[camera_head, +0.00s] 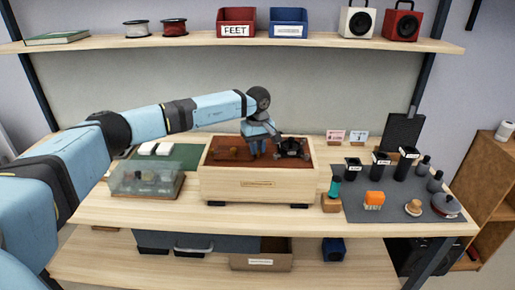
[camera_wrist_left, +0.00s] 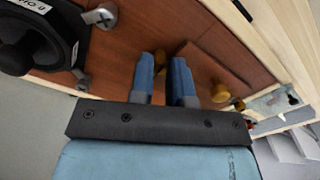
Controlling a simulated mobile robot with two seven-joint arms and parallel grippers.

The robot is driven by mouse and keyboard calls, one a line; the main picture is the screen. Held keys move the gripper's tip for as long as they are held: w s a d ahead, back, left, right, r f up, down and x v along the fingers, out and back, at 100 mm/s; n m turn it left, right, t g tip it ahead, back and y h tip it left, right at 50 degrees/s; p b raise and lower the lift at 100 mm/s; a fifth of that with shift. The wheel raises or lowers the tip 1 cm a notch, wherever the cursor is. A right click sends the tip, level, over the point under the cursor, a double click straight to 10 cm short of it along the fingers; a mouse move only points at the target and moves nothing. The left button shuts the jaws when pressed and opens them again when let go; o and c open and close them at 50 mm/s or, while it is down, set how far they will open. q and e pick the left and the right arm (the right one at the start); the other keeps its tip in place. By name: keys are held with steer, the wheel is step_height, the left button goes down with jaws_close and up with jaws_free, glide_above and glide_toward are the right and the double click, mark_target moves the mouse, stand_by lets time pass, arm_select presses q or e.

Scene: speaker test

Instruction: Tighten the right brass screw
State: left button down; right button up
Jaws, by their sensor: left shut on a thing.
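The wooden speaker box (camera_head: 250,189) lies on the bench with its reddish-brown inside facing up. My left gripper (camera_head: 258,154) reaches down into it, its blue fingers pointing at the brown panel. In the left wrist view the fingers (camera_wrist_left: 164,68) are closed around the right brass screw (camera_wrist_left: 160,54), whose top shows between the fingertips. The left brass screw (camera_wrist_left: 220,93) stands free beside them. A black round speaker driver (camera_head: 293,148) sits in the box to the right of the gripper; it also shows in the wrist view (camera_wrist_left: 30,45). My right gripper is not in view.
A clear-lidded case (camera_head: 147,178) stands left of the box. A grey mat (camera_head: 390,205) with black cups, an orange block (camera_head: 374,199) and weights lies right. A teal-handled tool (camera_head: 334,188) stands close to the box's right side. A shelf (camera_head: 230,41) runs above.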

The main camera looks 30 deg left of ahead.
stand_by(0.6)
arm_select(q)
steer(key=c, duration=1.1)
jaws_free()
step_height(320, 180, up, 14)
